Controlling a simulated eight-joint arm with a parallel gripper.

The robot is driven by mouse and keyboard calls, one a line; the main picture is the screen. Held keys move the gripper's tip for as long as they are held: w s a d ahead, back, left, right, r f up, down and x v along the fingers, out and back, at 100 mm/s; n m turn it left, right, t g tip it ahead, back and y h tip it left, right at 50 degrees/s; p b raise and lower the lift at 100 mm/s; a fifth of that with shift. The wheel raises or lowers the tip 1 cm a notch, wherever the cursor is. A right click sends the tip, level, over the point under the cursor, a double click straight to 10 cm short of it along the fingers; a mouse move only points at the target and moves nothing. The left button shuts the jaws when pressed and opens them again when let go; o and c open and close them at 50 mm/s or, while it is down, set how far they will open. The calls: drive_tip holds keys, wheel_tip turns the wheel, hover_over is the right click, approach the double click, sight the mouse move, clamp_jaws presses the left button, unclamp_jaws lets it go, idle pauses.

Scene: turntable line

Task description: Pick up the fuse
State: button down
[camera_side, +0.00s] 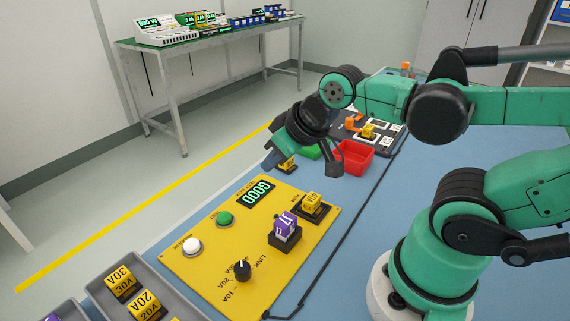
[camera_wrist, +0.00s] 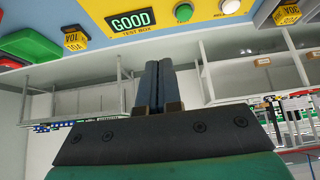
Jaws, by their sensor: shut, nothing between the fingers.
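Several fuses are in view, and the frames do not single one out. In the side view, a yellow fuse (camera_side: 312,202) sits in a black holder on the yellow test panel (camera_side: 188,265). A purple block (camera_side: 286,224) sits in another holder on it. A small yellow piece (camera_side: 287,163) is beside the panel's far end, close to my gripper. Yellow 30A (camera_side: 122,283) and 20A (camera_side: 149,304) fuses lie in a grey tray. My gripper (camera_wrist: 159,68) is shut and empty in the wrist view. A yellow 10A fuse (camera_wrist: 75,41) shows at upper left there.
The panel's display (camera_side: 256,193) reads GOOD. A red bin (camera_side: 354,157) and a green bin (camera_side: 308,151) stand beyond the panel. A black board (camera_side: 352,129) with orange and yellow parts is behind them.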

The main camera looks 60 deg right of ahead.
drive_tip(key=shift+c, duration=1.4)
unclamp_jaws()
drive_tip(key=shift+d, duration=0.1)
drive_tip(key=g, duration=0.7)
hover_over(312, 197)
wheel_tip(312, 197, down, 6)
drive_tip(key=shift+f, duration=3.15)
